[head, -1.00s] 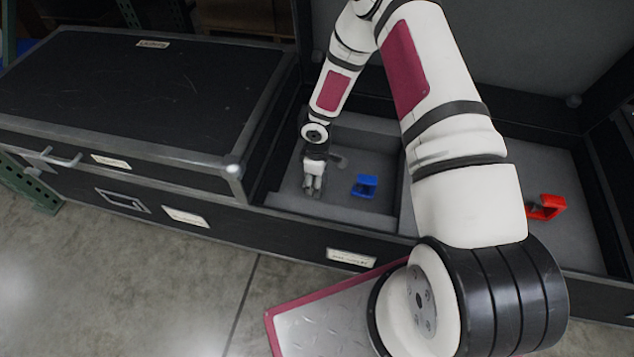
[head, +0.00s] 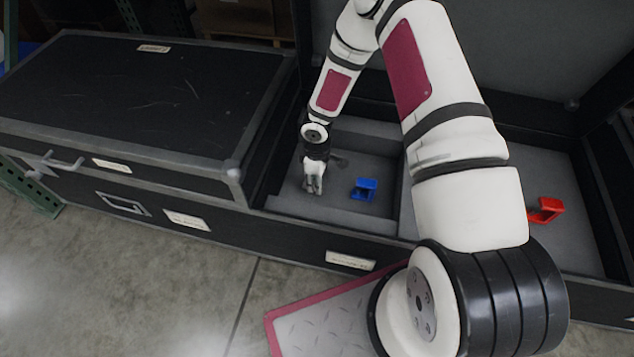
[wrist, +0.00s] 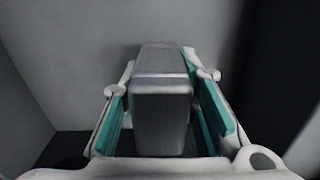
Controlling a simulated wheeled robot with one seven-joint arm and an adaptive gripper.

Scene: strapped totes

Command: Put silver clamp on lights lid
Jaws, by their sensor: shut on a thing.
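The silver clamp (wrist: 162,90) shows as a grey metallic block between the teal-lined fingers of my gripper (wrist: 165,105) in the wrist view. My gripper (head: 313,188) is shut on it, low inside the open left compartment (head: 345,213) of the case in the head view. There the clamp is small and mostly hidden by the fingers. I cannot tell whether it touches the compartment floor. A closed black lid (head: 140,95) with metal edges lies to the left of my gripper. It carries a small label (head: 154,48) too small to read.
A blue clamp (head: 364,188) lies just right of my gripper in the same compartment. A red clamp (head: 546,209) lies in the right compartment. The closed lid's raised side wall (head: 262,140) stands between the compartment and the lid top. The lid top is clear.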

